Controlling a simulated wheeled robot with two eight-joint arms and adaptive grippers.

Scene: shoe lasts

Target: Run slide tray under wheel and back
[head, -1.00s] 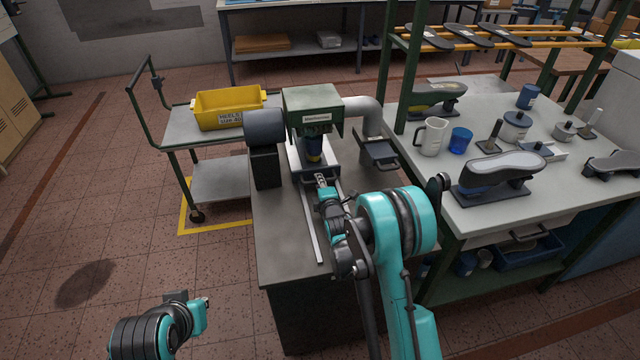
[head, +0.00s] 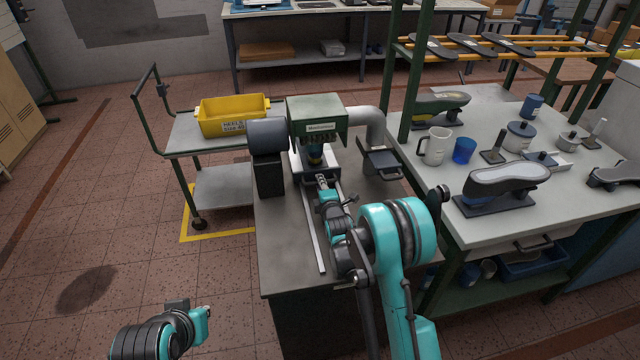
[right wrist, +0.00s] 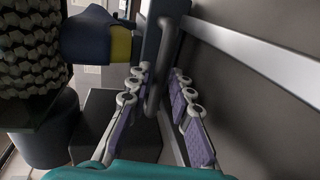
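The slide tray (head: 329,171) is a dark plate on two pale rails (head: 312,235), below the machine's green hood (head: 317,114). A dark studded part (right wrist: 30,45), perhaps the wheel, and a blue part with a yellow band (right wrist: 95,38) are close to the tray handle (right wrist: 163,70) in the right wrist view. My right gripper (head: 322,182) is at the tray's front.
A grey motor housing (head: 268,134) and a pale duct pipe (head: 366,122) flank the hood. A yellow bin (head: 232,115) sits on a cart at left. The right table (head: 440,195) holds a mug, a blue cup and shoe lasts.

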